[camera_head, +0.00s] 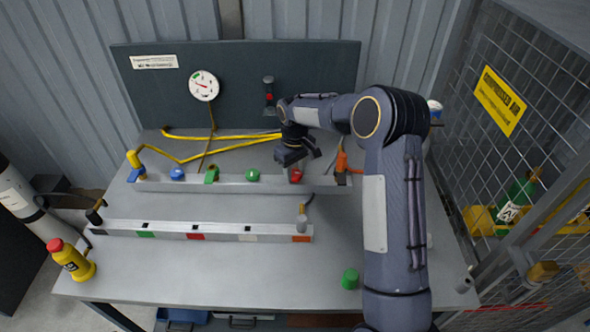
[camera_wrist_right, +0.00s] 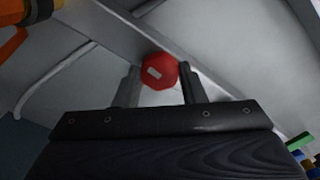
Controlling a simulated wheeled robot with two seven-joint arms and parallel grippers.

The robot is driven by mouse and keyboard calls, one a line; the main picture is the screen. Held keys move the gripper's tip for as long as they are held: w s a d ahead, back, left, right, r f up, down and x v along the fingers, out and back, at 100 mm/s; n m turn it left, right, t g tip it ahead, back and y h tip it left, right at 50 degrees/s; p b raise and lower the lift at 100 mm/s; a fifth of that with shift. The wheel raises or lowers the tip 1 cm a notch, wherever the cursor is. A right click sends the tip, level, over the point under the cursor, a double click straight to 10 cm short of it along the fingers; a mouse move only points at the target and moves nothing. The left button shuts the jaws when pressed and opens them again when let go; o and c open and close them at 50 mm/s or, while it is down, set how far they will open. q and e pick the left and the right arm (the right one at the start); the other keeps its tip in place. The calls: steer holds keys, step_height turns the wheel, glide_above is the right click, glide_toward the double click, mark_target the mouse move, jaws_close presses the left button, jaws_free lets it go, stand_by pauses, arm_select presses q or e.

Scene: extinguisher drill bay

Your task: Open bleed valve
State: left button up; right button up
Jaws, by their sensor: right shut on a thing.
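A red knob (camera_head: 295,176) sits on the rear grey rail (camera_head: 232,186), towards its right end. My right gripper (camera_head: 298,162) reaches down over this knob from above. In the right wrist view the red knob (camera_wrist_right: 159,71), with a pale mark on its face, lies between the two fingertips, and the gripper is shut on it. A blue knob (camera_head: 177,173), a green lever-like part (camera_head: 211,174) and a green knob (camera_head: 252,175) stand on the same rail to the left. My left gripper is not in view.
An orange-handled part (camera_head: 342,160) stands just right of the gripper. A yellow hose (camera_head: 190,157) and a gauge (camera_head: 203,85) are behind the rail. A front rail (camera_head: 215,229), a loose green cap (camera_head: 350,278) and a yellow bottle (camera_head: 72,262) are nearer. A mesh cage (camera_head: 540,110) bounds the right.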

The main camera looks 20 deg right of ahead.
mark_target(295, 173)
steer(key=shift+w+r+n, duration=0.1)
steer(key=shift+n, duration=0.4)
steer(key=o, duration=1)
step_height(295, 173, up, 7)
steer(key=shift+r+b, duration=0.1)
steer(key=shift+b, duration=0.2)
steer(key=shift+r, duration=0.25)
